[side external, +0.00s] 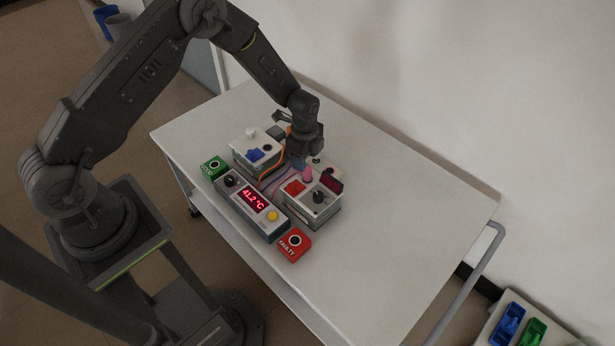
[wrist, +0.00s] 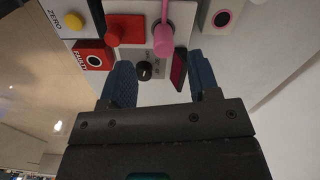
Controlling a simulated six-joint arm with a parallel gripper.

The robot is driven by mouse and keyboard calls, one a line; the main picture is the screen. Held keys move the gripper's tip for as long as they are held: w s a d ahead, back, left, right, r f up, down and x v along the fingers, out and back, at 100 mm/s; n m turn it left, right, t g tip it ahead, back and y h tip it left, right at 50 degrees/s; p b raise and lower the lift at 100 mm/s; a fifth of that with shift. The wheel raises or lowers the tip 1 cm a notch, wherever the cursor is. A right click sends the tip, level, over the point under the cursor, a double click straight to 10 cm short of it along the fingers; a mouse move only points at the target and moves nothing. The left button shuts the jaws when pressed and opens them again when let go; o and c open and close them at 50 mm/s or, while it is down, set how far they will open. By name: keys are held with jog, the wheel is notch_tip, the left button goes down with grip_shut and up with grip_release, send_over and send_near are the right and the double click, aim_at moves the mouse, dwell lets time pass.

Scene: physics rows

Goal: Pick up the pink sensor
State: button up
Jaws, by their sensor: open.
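The pink sensor (side external: 307,174) stands upright among the boxes, just below my gripper (side external: 297,158) in the side view. In the wrist view the pink sensor (wrist: 164,38) shows as a pink body with a thin pink stem or cable running up out of the picture. My gripper (wrist: 160,80) is open, with its two blue-grey fingers apart and nothing between their tips. In the wrist view the sensor lies ahead of the gap, beyond the fingertips. Whether a finger touches it cannot be told.
A display unit (side external: 254,201) reads 41.2 °C. A red FAULTY pad (side external: 293,244) and a green pad (side external: 213,167) flank it. A box with a red block and black knob (side external: 313,206) and a white box with a blue block (side external: 254,153) stand close by. The table's right side (side external: 400,210) is clear.

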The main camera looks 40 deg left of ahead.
aim_at(307, 169)
jog(key=shift+w+d+f, duration=0.15)
jog(key=shift+f, duration=1.5)
jog(key=shift+w+d+f, duration=0.1)
jog(key=shift+f, duration=1.5)
jog(key=c, duration=1)
